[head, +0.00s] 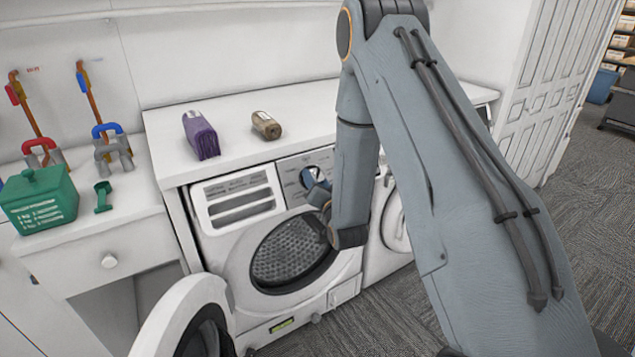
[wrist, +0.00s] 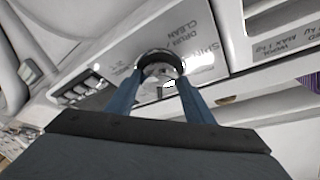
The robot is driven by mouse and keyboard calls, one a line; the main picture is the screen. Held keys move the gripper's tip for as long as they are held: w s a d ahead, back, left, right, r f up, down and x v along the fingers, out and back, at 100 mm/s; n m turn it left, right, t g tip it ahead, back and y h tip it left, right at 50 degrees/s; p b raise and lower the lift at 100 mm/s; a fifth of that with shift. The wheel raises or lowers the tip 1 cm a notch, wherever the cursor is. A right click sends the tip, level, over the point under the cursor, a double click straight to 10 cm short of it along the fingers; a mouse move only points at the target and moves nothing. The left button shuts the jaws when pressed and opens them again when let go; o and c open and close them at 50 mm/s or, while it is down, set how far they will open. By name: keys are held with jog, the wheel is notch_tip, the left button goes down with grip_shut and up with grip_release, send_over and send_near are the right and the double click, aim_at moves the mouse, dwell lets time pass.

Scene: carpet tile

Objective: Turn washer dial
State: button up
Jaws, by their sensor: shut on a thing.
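The washer (head: 345,270) is white and stands under the counter, with its round door (head: 180,315) swung wide open to the left and the drum (head: 290,252) showing. Its dial (head: 307,177) sits on the control panel at the upper right, partly hidden by my gripper (head: 317,188). In the wrist view the dial (wrist: 161,66) is a round, dark-rimmed knob with a shiny face. My gripper's two blue fingers (wrist: 160,84) are on either side of it and shut on it. The panel (wrist: 190,35) beside it has printed words, seen upside down.
A green box (head: 40,199) and a green scoop (head: 103,197) are on the left cabinet. Another front-loading machine (head: 393,225) is at the right. Carpet floor is open at right.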

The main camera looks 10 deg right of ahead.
jog(key=m+h, duration=0.1)
jog(key=m, duration=0.1)
jog(key=m+g, duration=0.1)
jog(key=m, duration=0.1)
jog(key=m+h, duration=0.1)
jog(key=m, duration=0.1)
jog(key=shift+a+r+m+g+h, duration=0.2)
jog(key=shift+r+m+g+h, duration=0.1)
jog(key=shift+g, duration=0.1)
jog(key=m+g, duration=0.1)
jog(key=m, duration=0.2)
jog(key=m+g+h, duration=0.1)
jog(key=m, duration=0.1)
jog(key=shift+w+m+g, duration=0.15)
jog(key=shift+m+g, duration=0.15)
jog(key=shift+m, duration=0.1)
jog(key=o, duration=1)
jog(key=shift+o, duration=0.2)
jog(key=shift+r, duration=0.1)
jog(key=b+v, duration=0.2)
jog(key=v, duration=0.6)
jog(key=shift+w, duration=0.1)
